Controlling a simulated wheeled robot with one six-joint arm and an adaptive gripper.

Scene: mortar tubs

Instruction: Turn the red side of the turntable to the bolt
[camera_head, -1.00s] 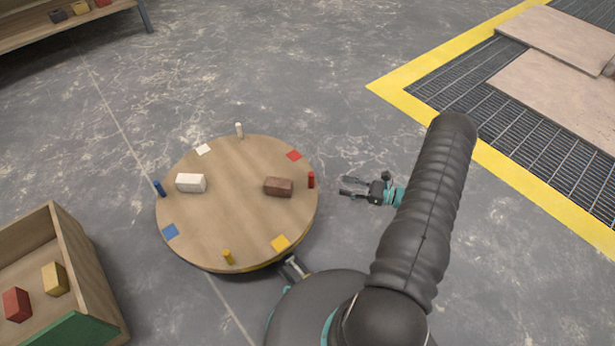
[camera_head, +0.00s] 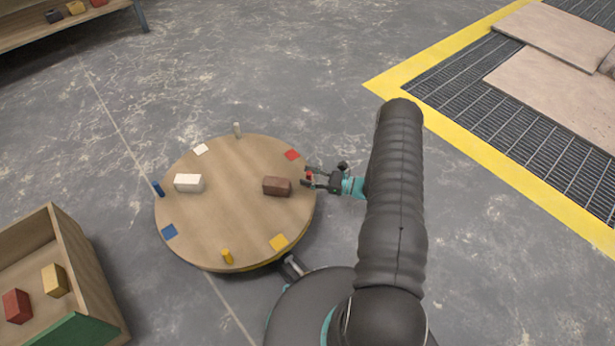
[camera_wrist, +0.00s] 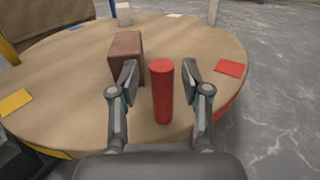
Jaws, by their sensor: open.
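The round wooden turntable (camera_head: 225,205) stands on the floor left of my arm. Its red peg (camera_head: 309,176) is upright at the right rim, with a red square (camera_head: 292,155) beside it. In the wrist view the red peg (camera_wrist: 162,92) stands between the two open fingers of my gripper (camera_wrist: 160,85), with gaps on both sides. My gripper (camera_head: 311,178) also shows at the turntable's right rim in the head view. A metal piece (camera_head: 292,266) shows at the turntable's lower rim, partly hidden by my base; I cannot tell if it is the bolt.
A wooden crate (camera_head: 88,265) stands at lower left, a shelf (camera_head: 85,22) at upper left. Floor beyond the turntable is clear.

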